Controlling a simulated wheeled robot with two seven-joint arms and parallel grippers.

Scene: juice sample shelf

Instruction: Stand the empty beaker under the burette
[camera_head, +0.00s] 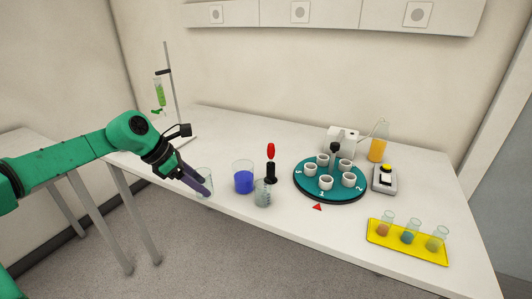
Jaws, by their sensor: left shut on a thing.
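The empty clear beaker (205,187) is at the front left part of the table. My left gripper (205,191) comes in from the left and is shut on the beaker's wall; I cannot tell whether the beaker touches the table. The burette (159,90) holds green liquid and hangs on a tall stand (170,85) at the table's back left corner. The beaker is to the right of the burette and nearer the front edge. My right gripper is not in view.
A beaker of blue liquid (244,181) stands to the right of my left gripper, with a clear glass vessel (262,193) and a red-topped black item (270,165) beside it. A teal carousel (331,193), an orange bottle (378,146) and a yellow rack (400,248) are farther right.

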